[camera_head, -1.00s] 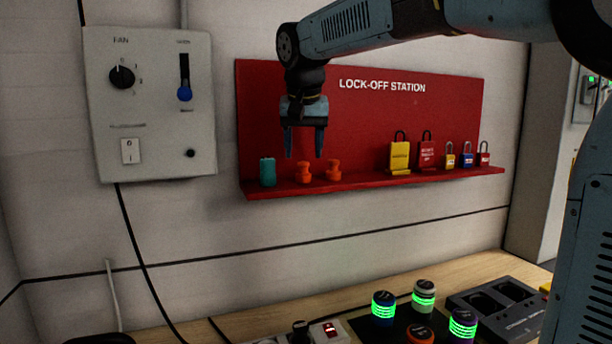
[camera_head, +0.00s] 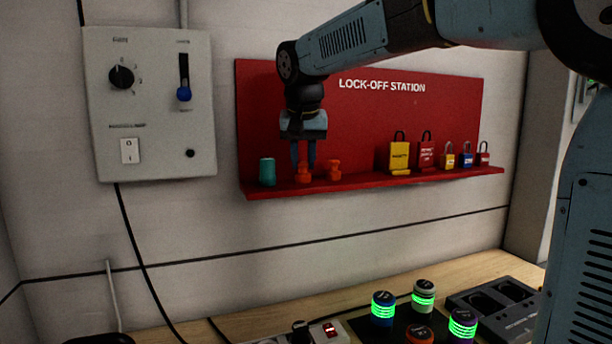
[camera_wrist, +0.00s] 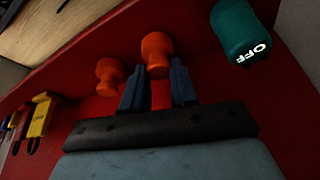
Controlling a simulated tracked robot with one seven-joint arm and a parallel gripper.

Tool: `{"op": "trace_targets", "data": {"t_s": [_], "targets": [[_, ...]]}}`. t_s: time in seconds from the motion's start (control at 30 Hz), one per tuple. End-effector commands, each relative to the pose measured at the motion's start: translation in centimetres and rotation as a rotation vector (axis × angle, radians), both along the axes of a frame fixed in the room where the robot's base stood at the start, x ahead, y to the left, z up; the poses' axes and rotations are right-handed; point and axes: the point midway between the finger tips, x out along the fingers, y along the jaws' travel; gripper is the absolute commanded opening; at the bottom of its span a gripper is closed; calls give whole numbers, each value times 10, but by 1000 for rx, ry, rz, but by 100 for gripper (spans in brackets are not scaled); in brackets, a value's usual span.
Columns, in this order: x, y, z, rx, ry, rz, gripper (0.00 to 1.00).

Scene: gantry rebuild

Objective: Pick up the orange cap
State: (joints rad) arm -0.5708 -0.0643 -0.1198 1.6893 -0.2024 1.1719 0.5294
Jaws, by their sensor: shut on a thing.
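Two orange knob-shaped caps stand side by side on the red shelf. My gripper (camera_head: 303,160) is lowered over the left one, the orange cap (camera_head: 303,177), with a finger on each side and shut on it. In the wrist view this orange cap (camera_wrist: 156,50) sits between the fingertips, its lower part partly hidden by them. The cap still appears to be at shelf level; I cannot tell whether it touches the shelf. The other orange cap (camera_head: 334,171) stands just right of it, and in the wrist view it (camera_wrist: 109,76) is left of the fingers, apart from them.
A teal cylinder (camera_head: 267,172) marked OFF stands close left of the gripped cap. Yellow, red and blue padlocks (camera_head: 426,153) stand further right on the shelf (camera_head: 370,184). The red back panel (camera_head: 370,120) rises behind. Lit canisters (camera_head: 383,306) stand on the bench below.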

Motion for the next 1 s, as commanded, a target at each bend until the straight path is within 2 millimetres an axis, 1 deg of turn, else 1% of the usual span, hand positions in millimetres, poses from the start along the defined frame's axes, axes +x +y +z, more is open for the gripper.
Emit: {"op": "trace_targets", "data": {"t_s": [0.03, 0.1, 0.13, 0.43, 0.57, 0.67, 0.97, 1.0], "targets": [[0, 0, 0, 0, 0, 0, 8], [0, 0, 0, 0, 0, 0, 1], [0, 0, 0, 0, 0, 0, 0], [0, 0, 3, 0, -1, 0, 0], [1, 0, 17, 1, -2, -1, 0], [0, 0, 35, 2, -3, -1, 0], [-52, -9, 94, 2, -5, 1, 0], [-62, -11, 98, 2, -4, 0, 0]]}}
